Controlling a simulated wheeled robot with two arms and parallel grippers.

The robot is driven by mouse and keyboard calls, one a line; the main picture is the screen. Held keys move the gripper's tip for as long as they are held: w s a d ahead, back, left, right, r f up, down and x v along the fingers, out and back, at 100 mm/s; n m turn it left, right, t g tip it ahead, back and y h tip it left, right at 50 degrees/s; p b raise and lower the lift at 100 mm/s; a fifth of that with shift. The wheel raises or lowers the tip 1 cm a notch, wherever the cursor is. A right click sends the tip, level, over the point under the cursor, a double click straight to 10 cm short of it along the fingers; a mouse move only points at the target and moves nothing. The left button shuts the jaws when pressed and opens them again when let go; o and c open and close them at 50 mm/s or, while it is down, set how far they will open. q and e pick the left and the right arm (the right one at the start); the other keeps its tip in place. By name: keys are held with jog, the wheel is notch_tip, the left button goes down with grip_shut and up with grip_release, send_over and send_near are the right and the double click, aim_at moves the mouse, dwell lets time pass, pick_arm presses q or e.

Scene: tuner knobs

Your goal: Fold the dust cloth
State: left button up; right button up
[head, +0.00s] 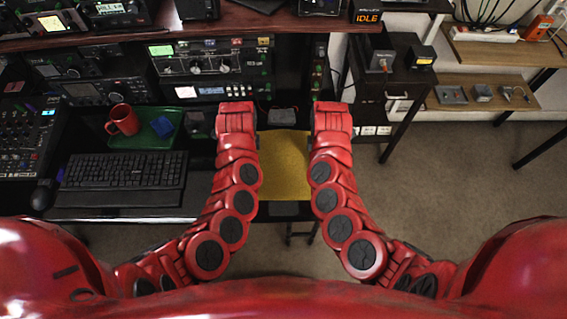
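A yellow cloth (284,165) lies on the dark desk surface between my two forearms. It looks flat, and its left and right edges are hidden behind my arms. My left gripper (237,108) is beyond the cloth's far left corner. My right gripper (332,108) is beyond its far right corner. I see both from above and behind, so their fingers are hidden and I cannot tell whether they are open, shut or touching the cloth.
A black keyboard (122,171) and a green tray (120,141) with a red mug (123,120) and a blue cloth-like item (162,127) are at left. A radio (210,63) stands behind. A small grey box (284,117) sits just beyond the cloth.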

pick_arm(q)
jog(key=shift+f, duration=0.15)
grip_shut()
pick_arm(e)
jog(key=shift+f, duration=0.15)
grip_shut()
